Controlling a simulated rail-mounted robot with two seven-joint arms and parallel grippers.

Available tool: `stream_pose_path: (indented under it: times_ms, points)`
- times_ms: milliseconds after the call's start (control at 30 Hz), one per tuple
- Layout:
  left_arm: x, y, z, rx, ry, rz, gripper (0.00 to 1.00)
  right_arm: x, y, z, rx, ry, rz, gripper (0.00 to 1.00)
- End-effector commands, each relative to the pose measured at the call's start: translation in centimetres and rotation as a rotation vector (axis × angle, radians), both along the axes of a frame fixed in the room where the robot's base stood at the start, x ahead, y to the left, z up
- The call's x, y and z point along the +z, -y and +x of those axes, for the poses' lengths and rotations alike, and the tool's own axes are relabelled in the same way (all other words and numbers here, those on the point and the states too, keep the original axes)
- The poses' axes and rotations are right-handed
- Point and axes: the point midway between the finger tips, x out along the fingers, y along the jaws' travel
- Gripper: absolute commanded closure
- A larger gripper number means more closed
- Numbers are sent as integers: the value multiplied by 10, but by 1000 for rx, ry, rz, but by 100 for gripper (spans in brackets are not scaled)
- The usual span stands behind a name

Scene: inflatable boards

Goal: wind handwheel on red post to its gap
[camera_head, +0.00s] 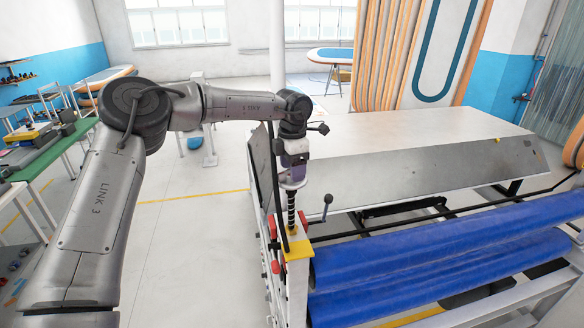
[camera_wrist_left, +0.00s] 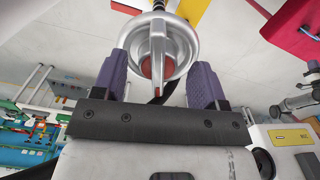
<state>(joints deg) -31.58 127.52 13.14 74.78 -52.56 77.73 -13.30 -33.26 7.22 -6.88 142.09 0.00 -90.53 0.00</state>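My left gripper (camera_head: 293,172) points down over the top of a dark threaded rod (camera_head: 291,212) at the near corner of the bench. A round silver handwheel (camera_head: 292,184) sits at the fingertips, high on the rod. In the left wrist view the handwheel (camera_wrist_left: 178,67) shows a spoke and a reddish centre. The purple fingers of the left gripper (camera_wrist_left: 160,62) stand apart on either side of it; contact with the rim is not clear. Red parts (camera_head: 305,220) flank the rod's yellow base plate (camera_head: 299,248). My right gripper is not in view.
Blue rolls (camera_head: 440,258) lie to the right of the rod. A dark ball-ended lever (camera_head: 327,200) stands close to its right. The long metal-topped bench (camera_head: 420,135) extends behind. Open floor (camera_head: 190,240) lies to the left.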

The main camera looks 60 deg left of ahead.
Motion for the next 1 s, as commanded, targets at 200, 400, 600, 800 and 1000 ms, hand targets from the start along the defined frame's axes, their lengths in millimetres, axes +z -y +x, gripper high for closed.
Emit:
stream_pose_path:
  times_ms: [200,400,600,800,1000]
  points:
    - [-2,-1,-1,1,-3,0,32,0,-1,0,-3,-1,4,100]
    - [9,-1,0,3,-2,3,32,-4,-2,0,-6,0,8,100]
    - [45,-1,0,3,0,4,32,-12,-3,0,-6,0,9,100]
    - [85,0,0,2,1,2,32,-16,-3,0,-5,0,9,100]
    - [116,0,0,1,-2,1,32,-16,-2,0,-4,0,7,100]
